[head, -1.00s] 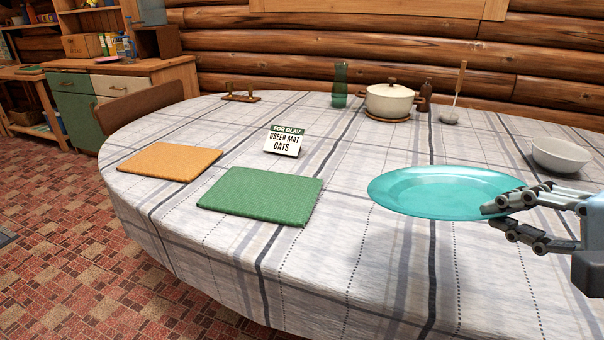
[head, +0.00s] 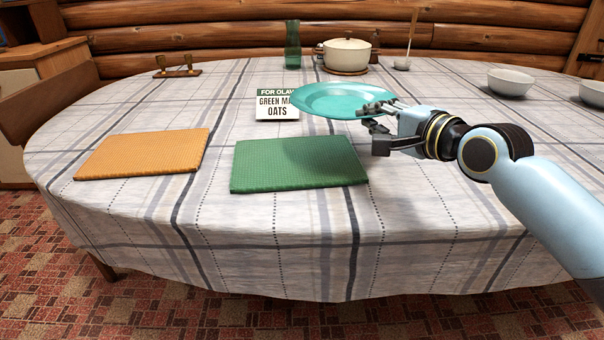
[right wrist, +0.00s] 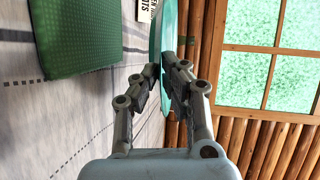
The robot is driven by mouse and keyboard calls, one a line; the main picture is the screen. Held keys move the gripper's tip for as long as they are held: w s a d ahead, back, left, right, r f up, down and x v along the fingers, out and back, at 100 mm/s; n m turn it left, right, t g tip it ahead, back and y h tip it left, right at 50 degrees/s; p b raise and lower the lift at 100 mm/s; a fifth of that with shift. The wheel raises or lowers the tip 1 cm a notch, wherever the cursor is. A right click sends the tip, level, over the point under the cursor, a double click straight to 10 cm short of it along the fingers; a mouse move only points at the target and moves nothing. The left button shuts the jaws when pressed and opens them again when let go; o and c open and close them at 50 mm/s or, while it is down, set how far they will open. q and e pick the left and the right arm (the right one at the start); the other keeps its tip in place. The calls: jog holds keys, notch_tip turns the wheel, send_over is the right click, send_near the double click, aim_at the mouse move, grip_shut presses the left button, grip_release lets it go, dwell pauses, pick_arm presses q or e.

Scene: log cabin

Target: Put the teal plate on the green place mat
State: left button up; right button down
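The teal plate (head: 338,98) is held level above the table by my right gripper (head: 372,124), which is shut on its near right rim. In the right wrist view the plate (right wrist: 168,32) is seen edge-on between the fingertips (right wrist: 166,70). The green place mat (head: 298,163) lies flat and empty on the table, to the left of the gripper and nearer than the plate. It also shows in the right wrist view (right wrist: 80,38). My left gripper is not in view.
An orange mat (head: 145,154) lies left of the green one. A pot (head: 346,54), green glass vase (head: 292,45) and white bowls (head: 509,81) stand farther back.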

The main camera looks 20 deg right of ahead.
jog(key=b, duration=0.3)
send_over(316, 193)
notch_tip(316, 193, down, 6)
jog(key=shift+f, duration=0.1)
notch_tip(316, 193, down, 4)
jog(key=shift+f+b, duration=0.1)
jog(key=shift+b, duration=0.9)
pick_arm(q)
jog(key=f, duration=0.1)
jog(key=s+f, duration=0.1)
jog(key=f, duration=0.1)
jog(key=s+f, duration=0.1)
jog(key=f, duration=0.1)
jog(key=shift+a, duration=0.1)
pick_arm(e)
jog(key=shift+r, duration=0.2)
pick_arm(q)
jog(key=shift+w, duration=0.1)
pick_arm(e)
jog(key=c, duration=1.9)
grip_release()
jog(key=shift+f, duration=0.2)
jog(key=shift+c, duration=0.2)
jog(key=shift+o, duration=0.9)
jog(key=shift+r, duration=0.1)
